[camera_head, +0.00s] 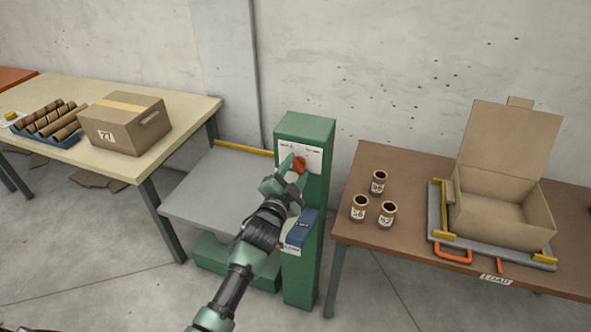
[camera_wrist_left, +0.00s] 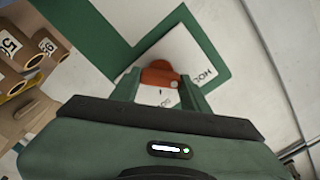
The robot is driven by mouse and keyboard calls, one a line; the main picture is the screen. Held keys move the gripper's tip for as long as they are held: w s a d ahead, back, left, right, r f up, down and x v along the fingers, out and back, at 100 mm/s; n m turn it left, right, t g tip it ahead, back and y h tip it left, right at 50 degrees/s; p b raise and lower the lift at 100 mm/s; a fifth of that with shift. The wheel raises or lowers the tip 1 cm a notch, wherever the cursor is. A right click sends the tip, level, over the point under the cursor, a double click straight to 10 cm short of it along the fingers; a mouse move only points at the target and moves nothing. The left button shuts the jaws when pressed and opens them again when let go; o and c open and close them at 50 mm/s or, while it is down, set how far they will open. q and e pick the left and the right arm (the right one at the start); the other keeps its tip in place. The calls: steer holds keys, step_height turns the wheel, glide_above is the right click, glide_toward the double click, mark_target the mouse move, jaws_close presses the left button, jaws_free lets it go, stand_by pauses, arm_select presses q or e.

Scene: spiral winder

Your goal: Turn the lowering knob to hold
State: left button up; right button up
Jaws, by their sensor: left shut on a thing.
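The lowering knob (camera_head: 299,163) is orange-red and sits on a white label plate (camera_head: 314,156) near the top of the green post (camera_head: 305,128). My left gripper (camera_head: 292,170) reaches up to the post and is shut on the knob. In the left wrist view the knob (camera_wrist_left: 158,76) shows between the two green fingers (camera_wrist_left: 157,88). Printed words on the label plate (camera_wrist_left: 190,55) are partly covered; letters like "HOL" show at the right of the knob. The knob's exact pointing is hard to tell. My right gripper is not in view.
A grey platform (camera_head: 215,192) adjoins the post on the left. A blue box (camera_head: 302,228) is on the post below my gripper. The left table (camera_head: 190,112) holds a closed carton (camera_head: 125,122) and tubes. The right table (camera_head: 405,165) holds several tubes and an open carton (camera_head: 490,226).

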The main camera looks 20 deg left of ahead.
arm_select(q)
steer(key=shift+f, duration=0.1)
stand_by(0.3)
steer(key=o, duration=1.4)
steer(key=shift+c, duration=0.2)
steer(key=shift+s, duration=0.15)
steer(key=shift+s, duration=0.35)
steer(key=s+b, duration=0.1)
steer(key=s, duration=0.6)
steer(key=shift+a, duration=0.15)
